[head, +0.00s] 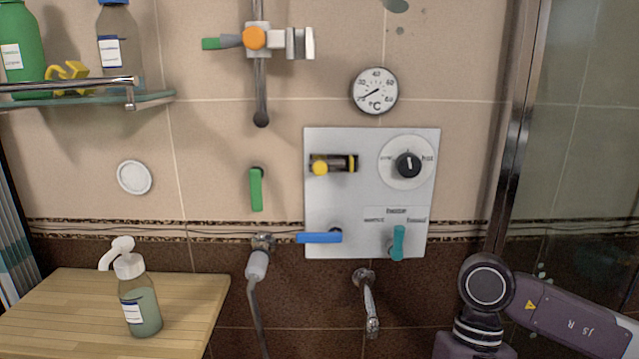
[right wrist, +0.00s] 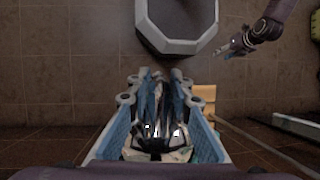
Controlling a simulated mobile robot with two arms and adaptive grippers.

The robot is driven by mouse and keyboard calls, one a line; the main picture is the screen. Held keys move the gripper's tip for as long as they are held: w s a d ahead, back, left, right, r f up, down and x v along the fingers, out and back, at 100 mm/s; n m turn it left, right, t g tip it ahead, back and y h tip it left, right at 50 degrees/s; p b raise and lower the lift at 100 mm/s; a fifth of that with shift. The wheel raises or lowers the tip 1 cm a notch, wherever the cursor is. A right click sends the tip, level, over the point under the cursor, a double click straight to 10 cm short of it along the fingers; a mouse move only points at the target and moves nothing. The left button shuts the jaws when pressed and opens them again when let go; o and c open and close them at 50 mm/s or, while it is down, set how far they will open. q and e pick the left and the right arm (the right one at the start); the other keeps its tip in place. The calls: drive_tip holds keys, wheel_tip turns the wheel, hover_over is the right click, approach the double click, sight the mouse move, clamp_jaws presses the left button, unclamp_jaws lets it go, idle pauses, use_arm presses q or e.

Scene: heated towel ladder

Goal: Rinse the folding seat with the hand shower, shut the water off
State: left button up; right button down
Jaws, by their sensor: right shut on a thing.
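A slatted wooden surface (head: 60,310), apparently the folding seat, is at the lower left of the head view. A pump bottle (head: 140,305) stands on it. A hose (head: 257,310) hangs from a wall outlet (head: 262,244); its lower end is out of frame. My right gripper (right wrist: 155,85) is shut on a dark, shiny object (right wrist: 158,130) that I cannot identify clearly. Only my right arm shows in the head view, at the lower right. An arm with a small gripper (right wrist: 232,48), apparently my left, is in the right wrist view; its jaws are too small to read.
A grey panel (head: 371,215) carries a yellow knob, blue lever (head: 318,238), teal lever (head: 397,243) and black dial (head: 408,164). A glass shelf (head: 80,100) holds bottles. A metal-framed glass screen (head: 515,130) stands right.

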drive_tip(key=shift+r, duration=0.1)
drive_tip(key=a+r+n+h, duration=0.1)
drive_tip(key=n, duration=0.1)
drive_tip(key=a+r+n+t+h, duration=0.1)
drive_tip(key=r+n+h, duration=0.1)
drive_tip(key=n, duration=0.1)
drive_tip(key=shift+a+r, duration=0.1)
drive_tip(key=shift+a, duration=0.3)
drive_tip(key=shift+f, duration=5.05)
use_arm(q)
drive_tip(key=shift+c, duration=0.9)
